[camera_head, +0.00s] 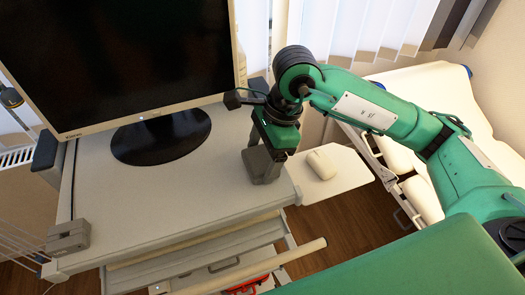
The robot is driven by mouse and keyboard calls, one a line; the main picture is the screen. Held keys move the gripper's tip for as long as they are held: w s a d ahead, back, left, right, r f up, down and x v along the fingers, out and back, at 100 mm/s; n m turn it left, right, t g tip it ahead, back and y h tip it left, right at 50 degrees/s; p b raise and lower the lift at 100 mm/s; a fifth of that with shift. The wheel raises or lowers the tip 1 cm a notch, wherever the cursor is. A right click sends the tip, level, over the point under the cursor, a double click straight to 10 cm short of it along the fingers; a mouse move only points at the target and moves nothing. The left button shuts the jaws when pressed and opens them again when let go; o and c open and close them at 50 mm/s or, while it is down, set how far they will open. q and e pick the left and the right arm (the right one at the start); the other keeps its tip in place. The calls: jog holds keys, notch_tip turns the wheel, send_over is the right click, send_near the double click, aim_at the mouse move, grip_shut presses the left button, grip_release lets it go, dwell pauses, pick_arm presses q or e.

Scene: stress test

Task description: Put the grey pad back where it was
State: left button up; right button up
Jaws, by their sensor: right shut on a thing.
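My right gripper (262,160) comes down from the green right arm over the right side of the white cart top (215,187). It is shut on the grey pad (265,172), a grey blocky shape at its fingertips. The fingers and the pad are close in colour, so their edges are hard to tell apart. The pad is at or just above the cart top, near its right edge; I cannot tell whether it touches. My left gripper is not in view.
A monitor (110,50) on a round black base (160,138) stands at the back left of the cart. A grey block (68,237) is at the front left corner. A white mouse (321,165) lies on the side shelf (345,172). The cart's front middle is clear.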

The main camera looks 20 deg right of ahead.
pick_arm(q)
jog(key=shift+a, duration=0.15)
pick_arm(e)
jog(key=o, duration=0.7)
jog(key=shift+a, duration=0.1)
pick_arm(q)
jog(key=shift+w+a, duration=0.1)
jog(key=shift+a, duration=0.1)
pick_arm(e)
jog(key=shift+o, duration=0.9)
jog(key=shift+d+r, duration=0.2)
jog(key=shift+r, duration=0.35)
pick_arm(q)
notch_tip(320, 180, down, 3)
jog(key=b, duration=0.3)
pick_arm(e)
jog(key=v, duration=1.1)
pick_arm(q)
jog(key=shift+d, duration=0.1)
pick_arm(e)
jog(key=shift+f, duration=0.1)
